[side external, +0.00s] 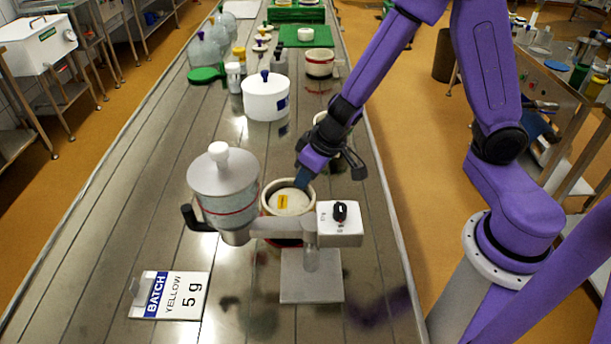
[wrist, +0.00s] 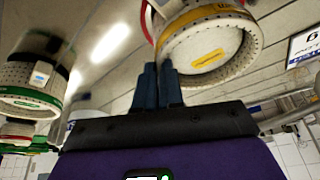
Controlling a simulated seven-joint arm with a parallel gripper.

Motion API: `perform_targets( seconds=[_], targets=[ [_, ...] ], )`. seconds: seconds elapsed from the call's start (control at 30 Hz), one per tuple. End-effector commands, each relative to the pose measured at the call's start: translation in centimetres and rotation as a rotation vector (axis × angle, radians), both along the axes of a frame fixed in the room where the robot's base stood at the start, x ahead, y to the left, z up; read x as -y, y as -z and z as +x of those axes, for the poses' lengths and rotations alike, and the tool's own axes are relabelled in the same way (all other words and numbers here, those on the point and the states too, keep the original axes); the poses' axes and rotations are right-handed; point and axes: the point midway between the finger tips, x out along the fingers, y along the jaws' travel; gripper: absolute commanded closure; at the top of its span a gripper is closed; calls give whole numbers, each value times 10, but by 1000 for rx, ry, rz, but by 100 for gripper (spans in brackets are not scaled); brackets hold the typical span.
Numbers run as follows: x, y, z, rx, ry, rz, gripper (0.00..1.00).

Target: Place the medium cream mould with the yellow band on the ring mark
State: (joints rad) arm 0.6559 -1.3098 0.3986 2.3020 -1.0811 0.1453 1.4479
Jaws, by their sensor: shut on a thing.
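The cream mould with the yellow band (side external: 268,199) stands on the steel worktop behind the dosing stand, which hides part of its lower side. A yellow label shows on its pale contents. In the wrist view the mould (wrist: 240,53) shows its perforated wall, yellow band and label. My gripper (side external: 301,184) reaches down to its far right rim, and in the wrist view the fingers (wrist: 159,76) are close together, shut on the rim. A red arc (wrist: 146,22) shows beside the mould in the wrist view; I cannot tell whether it is the ring mark.
The dosing stand (side external: 311,262) with a lidded metal hopper (side external: 222,180) stands directly in front of the mould. A card (side external: 170,295) reads "BATCH YELLOW 5 g". A white lidded pot (side external: 265,101) and a red-banded mould (side external: 320,64) stand farther back. A green-banded mould (wrist: 33,82) shows at left.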

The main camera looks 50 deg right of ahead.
Motion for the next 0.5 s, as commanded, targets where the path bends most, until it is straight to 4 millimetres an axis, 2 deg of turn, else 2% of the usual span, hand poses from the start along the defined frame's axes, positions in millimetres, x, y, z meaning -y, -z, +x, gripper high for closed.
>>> perform_targets(
  seconds=[0.47,0.5],
  targets=[
    [0,4,0,1,2,3,100],
    [0,5,0,-1,1,0,89]
  ],
)
